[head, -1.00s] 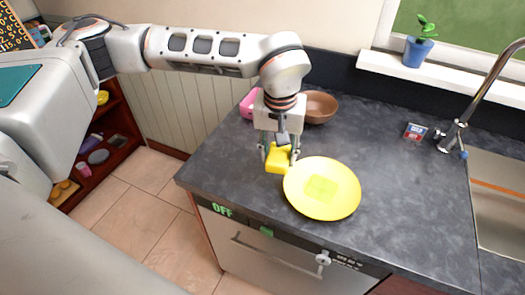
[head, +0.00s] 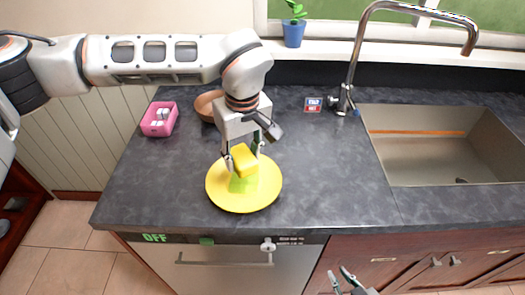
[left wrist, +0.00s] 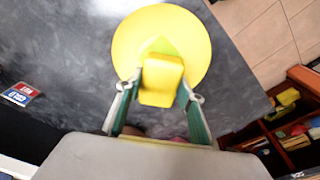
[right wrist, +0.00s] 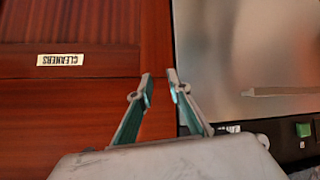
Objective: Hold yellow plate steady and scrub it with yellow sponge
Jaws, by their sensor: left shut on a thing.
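The yellow plate (head: 263,192) lies flat on the dark counter near its front edge, with a yellow-green patch on its middle. My left gripper (head: 243,165) is shut on the yellow sponge (head: 245,160) and holds it over that patch. In the left wrist view the sponge (left wrist: 161,82) sits between the fingers, in front of the plate (left wrist: 140,35). I cannot tell whether the sponge touches the plate. My right gripper (right wrist: 160,85) is open and empty in front of the wooden cabinet; its fingers also show low in the head view (head: 342,280).
A pink container (head: 159,118) and a brown bowl (head: 206,104) stand behind the plate. The sink (head: 440,145) and tap (head: 350,70) are to the right. The dishwasher (head: 222,265) is below the counter's front edge. Counter between plate and sink is clear.

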